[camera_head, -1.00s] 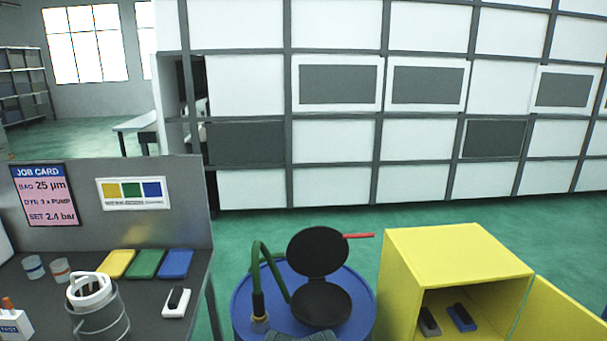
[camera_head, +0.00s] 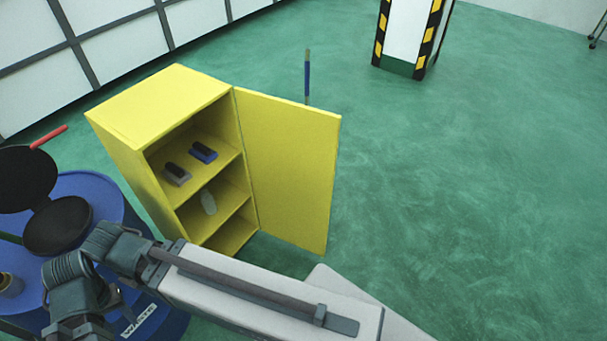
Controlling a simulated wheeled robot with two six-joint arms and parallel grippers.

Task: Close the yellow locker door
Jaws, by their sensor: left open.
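The yellow locker (camera_head: 125,130) stands on the green floor left of centre. Its yellow door (camera_head: 290,165) is wide open, hinged on the locker's right front edge and swung out to the right. The shelves inside are in plain sight. My left gripper (camera_head: 80,328) is at the lower left, in front of the blue drum and apart from the door. It is open; its fingertips are cut off or hidden at the bottom edge. My left arm crosses the bottom of the view, below the locker. My right gripper is not in view.
Dark brush-like blocks, one grey-based (camera_head: 177,174) and one blue (camera_head: 203,152), and a pale bottle (camera_head: 208,202) sit in the locker. A blue drum (camera_head: 95,190) stands close to its left. A striped pillar (camera_head: 408,40) is behind. Floor to the right is clear.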

